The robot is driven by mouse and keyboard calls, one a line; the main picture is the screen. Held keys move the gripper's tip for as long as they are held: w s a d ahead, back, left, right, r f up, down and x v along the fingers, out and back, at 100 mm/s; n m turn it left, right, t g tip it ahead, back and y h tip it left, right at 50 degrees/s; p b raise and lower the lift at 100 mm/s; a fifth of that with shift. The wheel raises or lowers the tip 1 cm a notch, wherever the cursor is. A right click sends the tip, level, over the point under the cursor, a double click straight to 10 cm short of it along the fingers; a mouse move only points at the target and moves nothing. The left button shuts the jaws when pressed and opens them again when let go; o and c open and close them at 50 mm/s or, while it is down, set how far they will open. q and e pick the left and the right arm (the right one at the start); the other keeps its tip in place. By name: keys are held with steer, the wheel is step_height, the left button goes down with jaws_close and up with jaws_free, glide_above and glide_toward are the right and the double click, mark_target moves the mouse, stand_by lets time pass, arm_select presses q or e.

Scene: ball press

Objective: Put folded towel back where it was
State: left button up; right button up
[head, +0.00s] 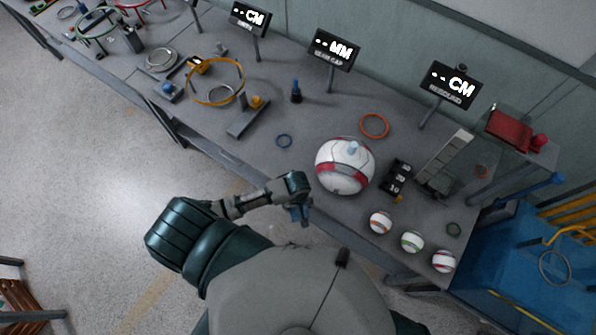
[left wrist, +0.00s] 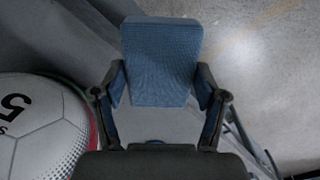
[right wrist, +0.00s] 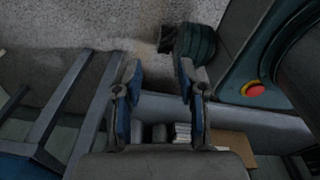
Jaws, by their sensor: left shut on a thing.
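The folded towel (left wrist: 162,62) is a blue, flat block in the left wrist view. My left gripper (left wrist: 160,90) is shut on it, with one finger at each side. In the head view my left gripper (head: 300,208) is at the front edge of the table, just left of the large white and red ball (head: 345,166). The towel is small and mostly hidden there. My right gripper (right wrist: 157,100) shows only in the right wrist view, with its fingers apart and nothing between them, above the floor.
An orange ring (head: 374,126) lies behind the ball. A black block (head: 396,178) and three small balls (head: 412,242) are to the right. Display signs (head: 334,50) stand along the back.

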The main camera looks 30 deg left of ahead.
arm_select(q)
steer(key=w+a, duration=0.2)
steer(key=w, duration=0.2)
steer(key=w+a+f, duration=0.1)
steer(key=w+a, duration=0.2)
steer(key=w, duration=0.1)
steer(key=w+a, duration=0.3)
steer(key=w, duration=0.1)
steer(key=shift+w+a+f, duration=0.2)
steer(key=shift+w+f, duration=0.1)
steer(key=shift+f, duration=0.05)
steer(key=shift+w+a+f, duration=0.1)
steer(key=shift+w, duration=0.05)
steer(key=shift+f, duration=1.6)
arm_select(e)
steer(key=shift+s+f, duration=0.25)
steer(key=shift+s, duration=0.3)
arm_select(q)
steer(key=shift+f, duration=0.1)
steer(key=o, duration=1.1)
steer(key=shift+o, duration=0.2)
step_height(320, 180, up, 12)
arm_select(e)
steer(key=shift+r, duration=0.5)
